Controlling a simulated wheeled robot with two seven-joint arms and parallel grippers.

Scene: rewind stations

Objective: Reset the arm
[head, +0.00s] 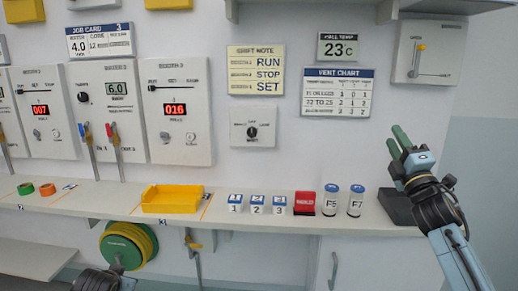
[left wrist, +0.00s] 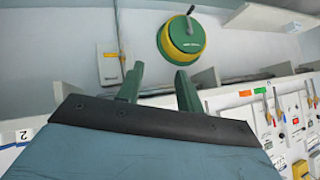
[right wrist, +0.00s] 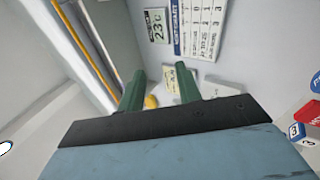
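My right gripper (head: 396,139) is raised at the right of the head view, in front of the wall and above the right end of the shelf. Its two green fingers stand apart with nothing between them in the right wrist view (right wrist: 160,72). My left arm shows only as a dark piece at the bottom left of the head view, and its fingers are out of that view. In the left wrist view my left gripper (left wrist: 160,74) has its green fingers apart and empty, below a green and yellow reel (left wrist: 183,38). Neither gripper touches anything visible.
A white shelf (head: 300,230) runs along the wall. It bears a yellow tray (head: 172,199), numbered blocks (head: 256,204), a red block (head: 304,203), two capped jars (head: 330,200) and a dark box (head: 398,206) near my right arm. Wall panels (head: 180,110) with levers are at left.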

